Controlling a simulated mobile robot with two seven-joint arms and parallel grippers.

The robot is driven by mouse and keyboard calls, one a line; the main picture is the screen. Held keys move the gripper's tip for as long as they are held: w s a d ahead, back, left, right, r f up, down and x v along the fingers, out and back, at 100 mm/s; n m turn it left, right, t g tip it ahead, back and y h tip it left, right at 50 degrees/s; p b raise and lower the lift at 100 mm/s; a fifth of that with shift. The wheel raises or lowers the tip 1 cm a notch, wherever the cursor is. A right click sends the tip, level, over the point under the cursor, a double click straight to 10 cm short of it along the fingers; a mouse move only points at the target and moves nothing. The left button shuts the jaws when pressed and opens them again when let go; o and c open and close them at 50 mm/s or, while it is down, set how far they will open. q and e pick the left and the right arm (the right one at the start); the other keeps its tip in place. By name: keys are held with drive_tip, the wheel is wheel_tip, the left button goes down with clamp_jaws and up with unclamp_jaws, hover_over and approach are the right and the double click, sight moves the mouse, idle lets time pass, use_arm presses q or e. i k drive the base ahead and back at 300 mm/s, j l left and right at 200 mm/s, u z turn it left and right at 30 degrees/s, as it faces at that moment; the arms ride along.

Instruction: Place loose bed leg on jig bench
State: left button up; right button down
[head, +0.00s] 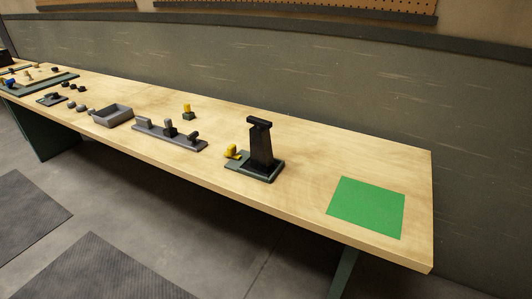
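The long wooden bench (300,192) runs from the far left to the right front. A black upright piece with a short bar across its top (261,148), which looks like the bed leg, stands on a dark grey-green base plate (233,166) right of the middle. It looks upright; I cannot tell whether it is fixed to the plate. A yellow clamp-like part (232,151) sits on the plate just left of it. Neither of my grippers is in view.
A green square (367,207) lies flat near the bench's right end, with bare wood around it. Left along the bench are a grey rack with dark parts (178,138), a small yellow-topped block (187,112), a grey tray (112,116) and several small parts. A wall stands behind.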

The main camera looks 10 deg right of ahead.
sight(367, 204)
drive_tip(key=l+z, duration=0.1)
drive_tip(key=l, duration=0.5)
drive_tip(key=i+l, duration=0.15)
drive_tip(key=l, duration=0.45)
drive_tip(key=i+l+z, duration=0.15)
drive_tip(key=l, duration=0.45)
drive_tip(key=k, duration=0.05)
